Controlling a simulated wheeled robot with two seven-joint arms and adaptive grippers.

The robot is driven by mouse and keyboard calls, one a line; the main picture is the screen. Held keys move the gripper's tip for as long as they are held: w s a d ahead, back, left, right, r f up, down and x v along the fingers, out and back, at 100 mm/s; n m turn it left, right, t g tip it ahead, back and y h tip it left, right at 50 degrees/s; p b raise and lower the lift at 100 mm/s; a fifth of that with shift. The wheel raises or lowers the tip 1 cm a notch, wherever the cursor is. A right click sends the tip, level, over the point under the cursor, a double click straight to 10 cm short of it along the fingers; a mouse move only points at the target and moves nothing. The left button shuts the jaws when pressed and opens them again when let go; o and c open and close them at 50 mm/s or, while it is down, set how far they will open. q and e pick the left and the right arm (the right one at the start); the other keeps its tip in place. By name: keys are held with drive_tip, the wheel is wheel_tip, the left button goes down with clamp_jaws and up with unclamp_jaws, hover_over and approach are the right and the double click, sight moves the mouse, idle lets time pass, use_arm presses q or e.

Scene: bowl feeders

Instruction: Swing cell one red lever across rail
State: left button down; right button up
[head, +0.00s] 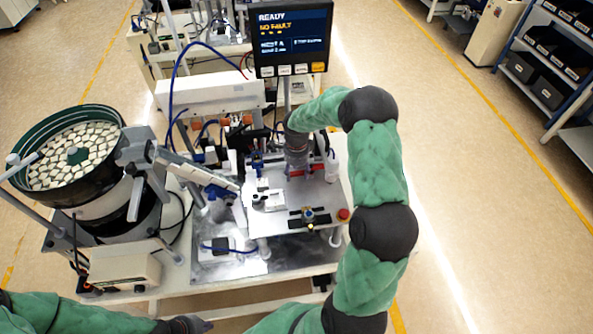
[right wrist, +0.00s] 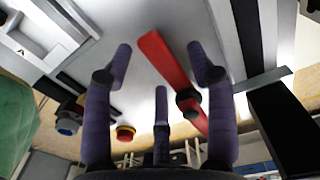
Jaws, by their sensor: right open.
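The red lever (right wrist: 172,72) shows in the right wrist view as a flat red bar with a dark round knob (right wrist: 189,100), lying slantwise above a grey plate. My right gripper (right wrist: 158,68) is open, its purple fingers on either side of the lever with visible gaps; I cannot tell whether any finger touches it. In the head view my right gripper (head: 298,160) is over the back of the machine plate, and a bit of red (head: 301,173) shows beneath it. My left gripper (head: 190,323) is at the bottom edge, dark and partly cut off. I cannot single out the rail.
A bowl feeder (head: 75,155) full of pale parts stands at the left. A screen (head: 291,38) reading READY and NO FAULT stands behind. A red button (head: 343,214) sits at the plate's front right corner.

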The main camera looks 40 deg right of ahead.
clamp_jaws()
